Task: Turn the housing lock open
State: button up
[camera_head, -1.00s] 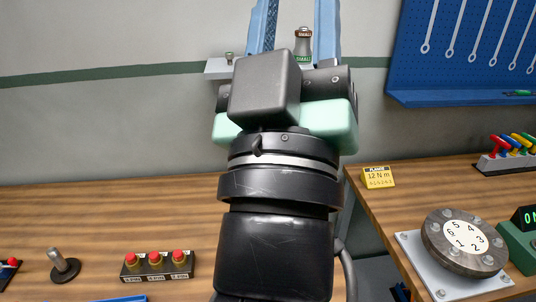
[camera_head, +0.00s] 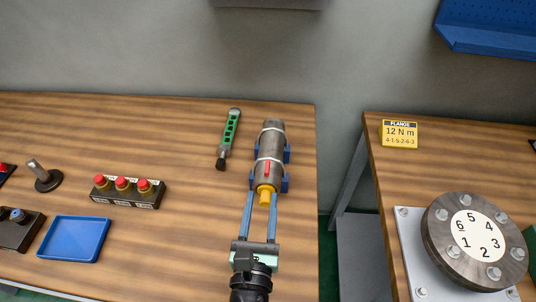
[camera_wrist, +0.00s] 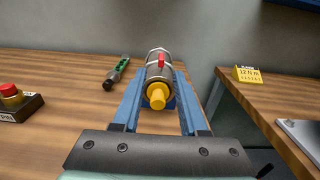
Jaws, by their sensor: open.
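The housing (camera_head: 271,140) is a grey metal cylinder lying in blue supports near the right edge of the left bench. A red lever (camera_head: 267,168) sits on its near part, and a yellow knob (camera_head: 265,194) sticks out of its near end. My gripper (camera_head: 259,200) is open, its two long blue fingers pointing at the housing. In the wrist view the yellow knob (camera_wrist: 157,95) shows between the fingertips, with the red lever (camera_wrist: 161,60) behind it on top of the housing (camera_wrist: 158,68). I cannot tell whether the fingers touch the knob.
A green and grey tool (camera_head: 229,138) lies left of the housing. A block with red buttons (camera_head: 127,190) and a blue tray (camera_head: 74,239) are further left. A gap separates this bench from the right bench, which carries a flange (camera_head: 474,240) and a yellow sign (camera_head: 399,133).

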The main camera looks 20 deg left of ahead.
aim_at(269, 155)
jog(key=x, duration=1.2)
jog(key=shift+w, duration=0.4)
grip_shut()
